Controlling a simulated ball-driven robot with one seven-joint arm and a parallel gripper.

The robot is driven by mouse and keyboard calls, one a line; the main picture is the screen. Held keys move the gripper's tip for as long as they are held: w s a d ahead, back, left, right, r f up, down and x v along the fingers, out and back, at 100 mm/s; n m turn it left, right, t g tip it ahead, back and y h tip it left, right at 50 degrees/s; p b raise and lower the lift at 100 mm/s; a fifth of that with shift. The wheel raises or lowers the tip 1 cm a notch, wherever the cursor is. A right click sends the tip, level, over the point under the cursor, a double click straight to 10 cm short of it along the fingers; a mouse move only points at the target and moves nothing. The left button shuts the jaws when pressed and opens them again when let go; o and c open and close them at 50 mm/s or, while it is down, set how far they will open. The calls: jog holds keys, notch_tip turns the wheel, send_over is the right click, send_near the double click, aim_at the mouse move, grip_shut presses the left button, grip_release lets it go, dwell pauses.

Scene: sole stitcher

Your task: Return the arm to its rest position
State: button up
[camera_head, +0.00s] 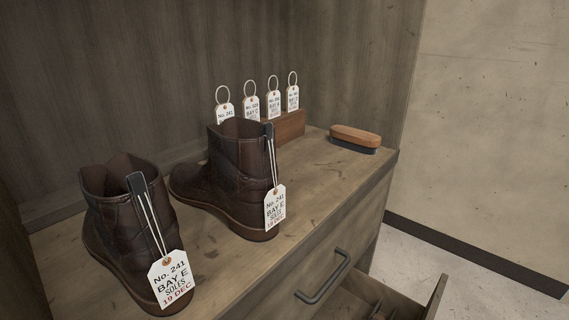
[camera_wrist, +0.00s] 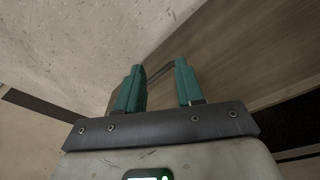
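My gripper (camera_wrist: 160,77) shows in the wrist view, with two teal fingers spread apart and nothing held between them. A dark bar, which looks like a drawer handle (camera_wrist: 157,74), lies beyond the gap between the fingertips; I cannot tell how far off it is. My arm and gripper do not show in the head view.
Two brown boots, left (camera_head: 122,222) and right (camera_head: 226,178), stand on the wooden cabinet top (camera_head: 222,262), each with a tag. Several tags stand in a wooden holder (camera_head: 291,126) beside a brush (camera_head: 355,138). Below the drawer handle (camera_head: 323,278), an open drawer (camera_head: 436,298) juts out.

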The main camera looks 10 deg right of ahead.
notch_tip(320, 180, up, 34)
jog(key=s+a+p, duration=0.1)
jog(key=p, duration=3.1)
jog(key=shift+s+a+f+g+y, duration=0.2)
jog(key=shift+f+g+y, duration=0.1)
jog(key=shift+g, duration=0.1)
